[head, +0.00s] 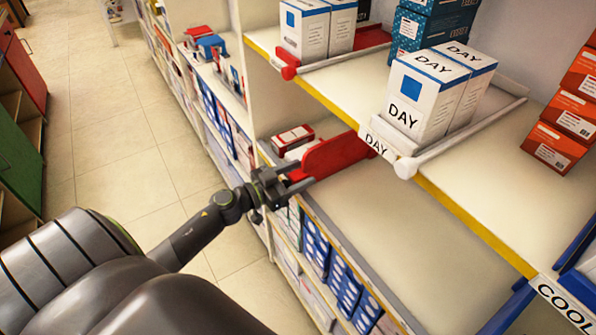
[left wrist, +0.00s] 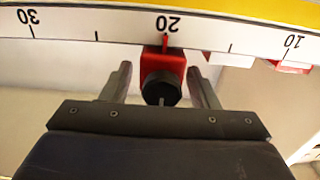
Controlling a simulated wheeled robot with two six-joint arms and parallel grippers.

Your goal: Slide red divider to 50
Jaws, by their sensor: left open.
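The red divider (head: 335,155) stands upright on the lower shelf, below the overhanging upper shelf. In the left wrist view, its front block (left wrist: 162,65) has a black knob and a red pointer at the 20 mark of the scale (left wrist: 110,30). The scale appears upside down, with 30 to the left and 10 to the right. My left gripper (head: 296,178) is open, with one finger on each side of the front block and gaps showing on both sides. My right gripper is not in view.
White DAY boxes (head: 418,100) stand on the upper shelf, whose yellow edge (head: 450,207) overhangs the lower shelf. Small boxes (head: 293,138) lie left of the divider. The lower shelf surface (head: 400,225) right of the divider is bare.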

